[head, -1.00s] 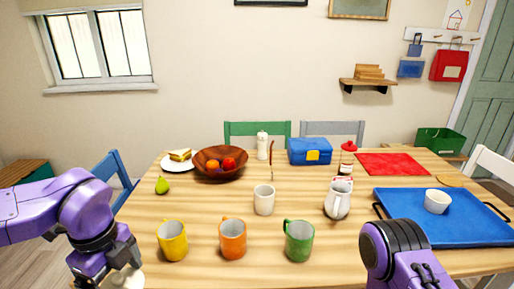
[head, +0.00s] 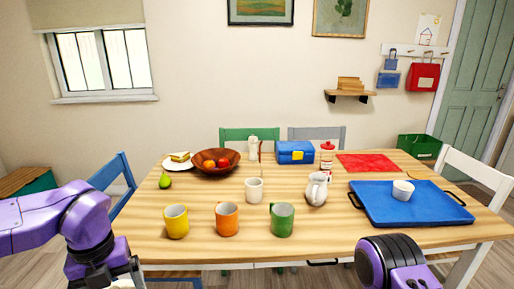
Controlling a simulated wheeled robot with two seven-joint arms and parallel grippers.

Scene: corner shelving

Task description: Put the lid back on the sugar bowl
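A small white bowl (head: 403,190), which looks like the sugar bowl, stands upright on the blue tray (head: 375,213) at the right of the table. It has no lid on it. I cannot make out a separate lid. My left arm comes in at the lower left; the grey end of its gripper (head: 138,272) shows at the bottom edge, in front of the table's left corner. Its fingers are mostly cut off or hidden. My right arm shows only a purple and black joint at the bottom right, below the tray; its gripper is out of frame.
Yellow (head: 176,221), orange (head: 227,218) and green (head: 282,219) mugs line the front edge. A white cup (head: 254,190) and white jug (head: 316,189) stand behind them. A fruit bowl (head: 215,162), blue lunch box (head: 295,152) and red mat (head: 367,162) are farther back. Chairs surround the table.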

